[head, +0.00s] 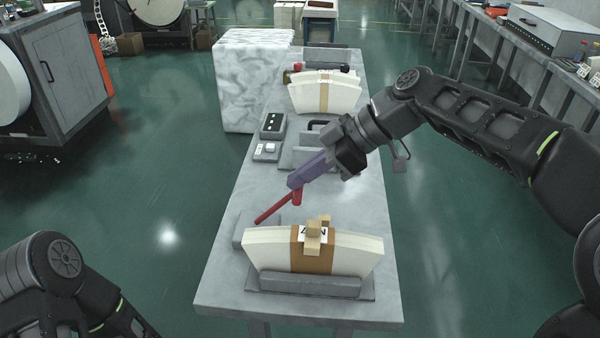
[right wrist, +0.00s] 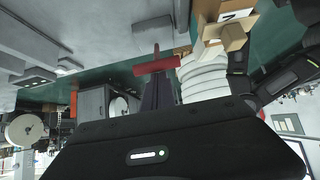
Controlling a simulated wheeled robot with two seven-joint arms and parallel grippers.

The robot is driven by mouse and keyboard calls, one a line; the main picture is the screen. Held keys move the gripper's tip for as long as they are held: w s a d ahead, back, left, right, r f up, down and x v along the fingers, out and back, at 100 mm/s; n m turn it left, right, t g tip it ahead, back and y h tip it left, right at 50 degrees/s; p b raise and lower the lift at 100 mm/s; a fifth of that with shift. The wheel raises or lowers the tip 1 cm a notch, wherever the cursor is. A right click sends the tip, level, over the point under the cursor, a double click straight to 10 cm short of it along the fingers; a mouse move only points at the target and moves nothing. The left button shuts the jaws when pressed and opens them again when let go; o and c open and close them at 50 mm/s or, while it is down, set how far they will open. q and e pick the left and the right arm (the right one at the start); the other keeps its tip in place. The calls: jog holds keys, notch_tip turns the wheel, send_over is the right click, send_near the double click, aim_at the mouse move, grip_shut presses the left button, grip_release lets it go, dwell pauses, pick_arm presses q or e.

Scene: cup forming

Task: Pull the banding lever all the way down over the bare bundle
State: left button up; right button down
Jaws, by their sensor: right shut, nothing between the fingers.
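My left gripper is outside the view.
A second white bundle with a tan band (head: 324,95) stands farther back. A control box (head: 273,125) and a small switch box (head: 266,151) sit along the left of the grey table (head: 222,285). A marbled block (head: 250,80) stands at the back left.

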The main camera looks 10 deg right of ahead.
jog(key=r, duration=0.1)
jog(key=r+p, duration=0.1)
jog(key=shift+w+a+r, duration=0.1)
jog(key=shift+a+r, duration=0.2)
jog(key=shift+r, duration=0.05)
jog(key=shift+d+r, duration=0.2)
jog(key=shift+d, duration=0.1)
jog(key=s+d+r, duration=0.1)
jog(key=s+d, duration=0.1)
jog(key=d, duration=0.6)
jog(key=shift+r, duration=0.4)
jog(key=shift+s, duration=0.1)
